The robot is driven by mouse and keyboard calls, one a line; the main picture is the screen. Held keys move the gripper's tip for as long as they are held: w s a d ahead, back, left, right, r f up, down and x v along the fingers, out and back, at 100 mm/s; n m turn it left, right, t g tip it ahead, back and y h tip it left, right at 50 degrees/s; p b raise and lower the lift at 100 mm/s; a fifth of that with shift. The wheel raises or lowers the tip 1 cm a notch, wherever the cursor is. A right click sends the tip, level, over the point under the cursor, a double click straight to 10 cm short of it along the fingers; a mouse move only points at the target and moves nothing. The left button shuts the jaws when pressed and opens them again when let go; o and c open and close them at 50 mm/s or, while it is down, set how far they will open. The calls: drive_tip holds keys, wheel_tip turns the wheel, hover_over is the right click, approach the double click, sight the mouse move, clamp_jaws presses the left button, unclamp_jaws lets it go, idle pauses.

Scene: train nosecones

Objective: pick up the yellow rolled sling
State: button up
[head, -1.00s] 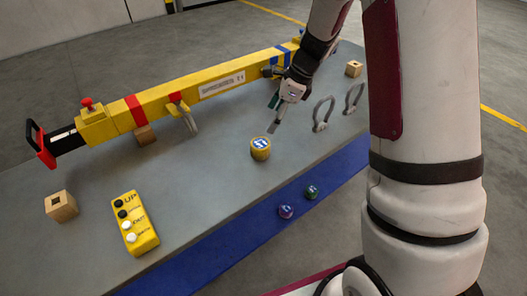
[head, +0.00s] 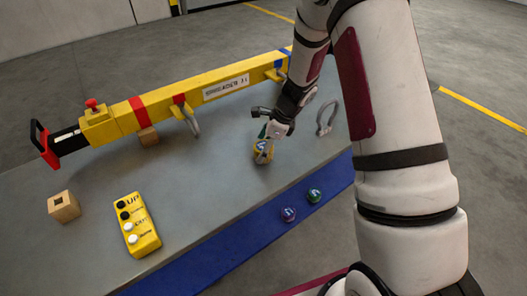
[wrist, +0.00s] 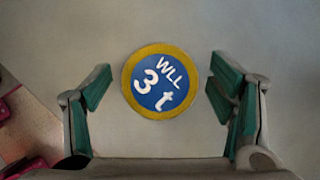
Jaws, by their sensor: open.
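The yellow rolled sling (head: 262,152) stands on the grey table (head: 215,215), a short yellow cylinder with a blue label on top. In the wrist view its round top (wrist: 160,81) shows a yellow rim and a blue disc reading "WLL 3 t". My gripper (head: 266,136) is just above the sling in the head view and partly covers it. In the wrist view my gripper (wrist: 160,92) is open, with one green-padded finger on each side of the sling and a gap on both sides. It holds nothing.
A yellow beam (head: 165,105) lies along the back of the table. A grey shackle (head: 327,119) stands right of the sling. A yellow pendant control (head: 137,225) and a wooden block (head: 64,206) lie left.

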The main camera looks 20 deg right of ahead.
drive_tip(key=c, duration=1.4)
drive_tip(key=shift+c, duration=0.2)
